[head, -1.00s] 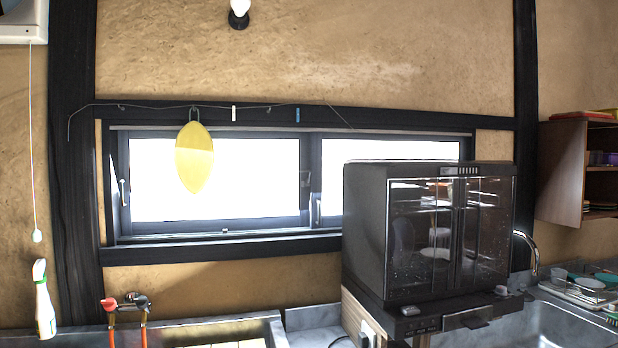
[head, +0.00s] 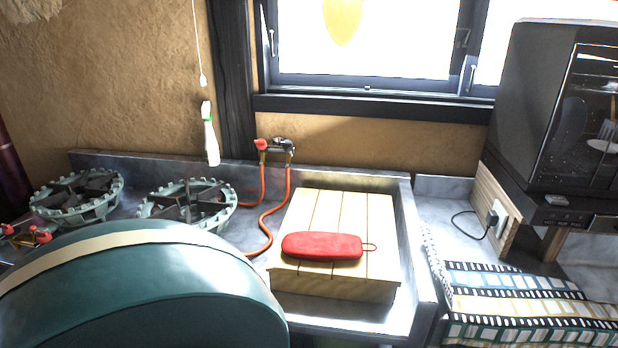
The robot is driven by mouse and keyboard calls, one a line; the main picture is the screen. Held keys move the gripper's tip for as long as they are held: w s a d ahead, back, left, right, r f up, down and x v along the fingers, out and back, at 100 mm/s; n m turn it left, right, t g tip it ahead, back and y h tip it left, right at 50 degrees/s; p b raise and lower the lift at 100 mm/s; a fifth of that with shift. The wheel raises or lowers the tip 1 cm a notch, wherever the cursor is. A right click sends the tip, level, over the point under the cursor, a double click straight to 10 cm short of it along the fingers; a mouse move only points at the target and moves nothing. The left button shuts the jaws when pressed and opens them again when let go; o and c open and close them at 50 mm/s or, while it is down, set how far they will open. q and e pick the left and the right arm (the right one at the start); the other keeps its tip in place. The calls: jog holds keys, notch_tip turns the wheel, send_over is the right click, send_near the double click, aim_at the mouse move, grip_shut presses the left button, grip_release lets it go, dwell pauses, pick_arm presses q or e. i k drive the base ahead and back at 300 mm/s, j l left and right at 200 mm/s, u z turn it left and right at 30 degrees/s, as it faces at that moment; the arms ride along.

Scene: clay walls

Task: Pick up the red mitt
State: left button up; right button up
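The red mitt (head: 322,246) lies flat on a slatted wooden box or board (head: 340,214), near its front edge. A small loop sticks out at the mitt's right end. The wooden piece sits inside a metal tray-like counter section (head: 405,235). Neither of my grippers shows in the head view, so I cannot see them relative to the mitt.
A large teal rounded object (head: 140,295) fills the lower left foreground. Two gas burners (head: 185,203) stand behind it, with an orange hose (head: 268,215) beside the box. A patterned cloth (head: 520,300) and a dark cabinet appliance (head: 560,110) are on the right.

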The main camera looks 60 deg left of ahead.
aim_at(313, 246)
jog(key=u, duration=1.65)
jog(key=i+j, duration=0.1)
jog(key=j, duration=0.4)
jog(key=i+j, duration=0.1)
jog(key=j, duration=0.4)
jog(key=i+j+z, duration=0.1)
jog(key=j, duration=0.4)
